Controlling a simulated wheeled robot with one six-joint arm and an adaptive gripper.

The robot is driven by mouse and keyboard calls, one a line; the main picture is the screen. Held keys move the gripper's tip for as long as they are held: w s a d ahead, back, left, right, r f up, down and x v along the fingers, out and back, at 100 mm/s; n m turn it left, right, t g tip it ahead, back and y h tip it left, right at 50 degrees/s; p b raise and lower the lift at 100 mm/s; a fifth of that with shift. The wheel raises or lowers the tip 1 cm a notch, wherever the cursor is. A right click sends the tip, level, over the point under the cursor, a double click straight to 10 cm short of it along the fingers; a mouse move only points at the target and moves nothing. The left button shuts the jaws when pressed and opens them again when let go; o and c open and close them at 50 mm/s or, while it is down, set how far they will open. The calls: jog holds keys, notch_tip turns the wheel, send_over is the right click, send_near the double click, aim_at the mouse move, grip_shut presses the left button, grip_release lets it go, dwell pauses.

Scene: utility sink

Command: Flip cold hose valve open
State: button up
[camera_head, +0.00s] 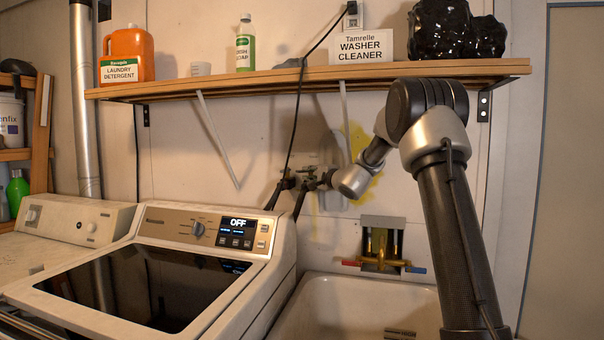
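Two small hose valves are on the wall behind the washer, the left valve (288,180) and the right valve (308,177). Dark hoses run down from them behind the washer. Which one is cold, and how their handles are turned, is too small to tell. My gripper (324,180) is at the right valve, close beside or touching it. Its fingers are dark and small here, so I cannot tell whether they are open or shut. The wrist partly hides the wall behind.
A washer (178,265) stands left of a white utility sink (350,306). A brass fixture (381,246) with red and blue handles is above the sink. A shelf (300,78) with bottles runs above the valves, its braces slanting down. A black cord hangs near the valves.

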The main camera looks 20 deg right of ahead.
aim_at(302, 171)
jog(key=w, duration=0.3)
jog(key=w+a, duration=0.1)
jog(key=w, duration=0.3)
jog(key=shift+a, duration=0.15)
grip_shut()
